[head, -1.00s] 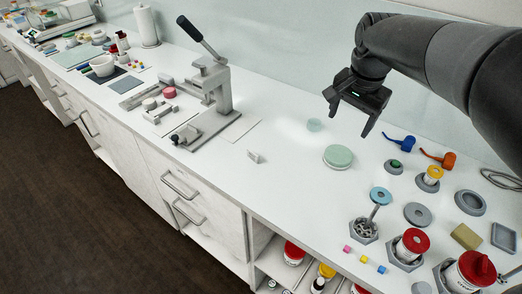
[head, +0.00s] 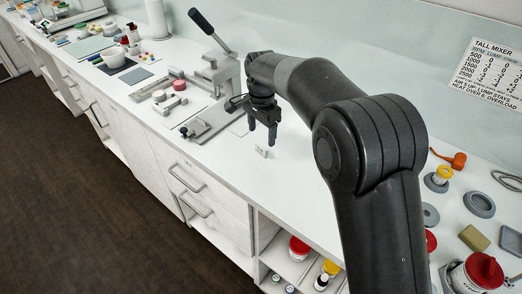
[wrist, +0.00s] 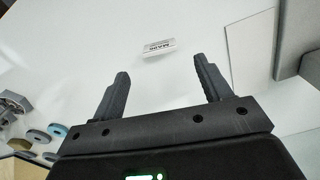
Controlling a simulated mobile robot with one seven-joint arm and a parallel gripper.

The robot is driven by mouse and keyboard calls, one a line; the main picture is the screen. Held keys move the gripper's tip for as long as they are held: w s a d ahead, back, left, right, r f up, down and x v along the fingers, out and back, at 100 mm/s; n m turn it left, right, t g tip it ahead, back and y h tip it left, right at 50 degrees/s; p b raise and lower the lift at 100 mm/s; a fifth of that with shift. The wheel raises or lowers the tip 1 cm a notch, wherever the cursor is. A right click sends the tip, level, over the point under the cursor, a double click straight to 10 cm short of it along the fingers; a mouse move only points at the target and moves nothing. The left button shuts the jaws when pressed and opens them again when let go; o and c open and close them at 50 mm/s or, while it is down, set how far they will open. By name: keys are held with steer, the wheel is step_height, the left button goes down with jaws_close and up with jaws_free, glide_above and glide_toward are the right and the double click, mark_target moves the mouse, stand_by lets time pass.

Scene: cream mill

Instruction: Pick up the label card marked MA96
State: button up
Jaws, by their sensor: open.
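The label card (head: 262,151) is a small white folded card standing on the white bench, to the right of the lever press. In the wrist view the card (wrist: 158,48) shows dark print that looks like MA96, too small to read surely. It lies beyond the fingertips, roughly centred between them. My gripper (head: 263,125) is open and empty, pointing down above the bench close to the card. Its two fingers also show in the wrist view (wrist: 162,68), apart from the card.
The lever press (head: 220,85) with its grey base stands just left of my gripper. A flat pale sheet (wrist: 250,48) lies near the card. Bench around the card is clear.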

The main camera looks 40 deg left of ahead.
mark_target(261, 147)
step_height(261, 147, down, 7)
steer(key=shift+s+r, duration=0.1)
steer(key=shift+s, duration=0.05)
stand_by(0.4)
steer(key=c, duration=1.1)
